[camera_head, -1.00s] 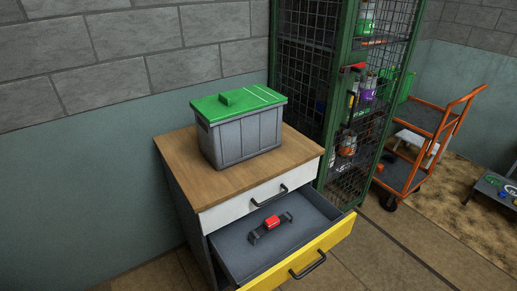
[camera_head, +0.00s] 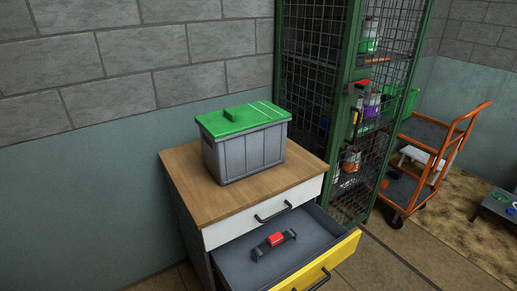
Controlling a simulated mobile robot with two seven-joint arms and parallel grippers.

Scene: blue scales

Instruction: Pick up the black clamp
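The black clamp (camera_head: 262,249) has a red block-shaped middle part. It lies in the open drawer (camera_head: 237,268) of the wooden-topped cabinet, in the lower middle of the head view. The drawer has a grey inside and a yellow front with a dark handle. The clamp lies apart from the drawer walls, with bare drawer floor around it. Neither of my grippers shows in the head view.
A grey bin with a green lid (camera_head: 243,158) stands on the cabinet top (camera_head: 190,185). A closed white drawer (camera_head: 250,222) is above the open one. A green mesh cage (camera_head: 350,120) stands right behind the cabinet. An orange cart (camera_head: 440,150) is farther right.

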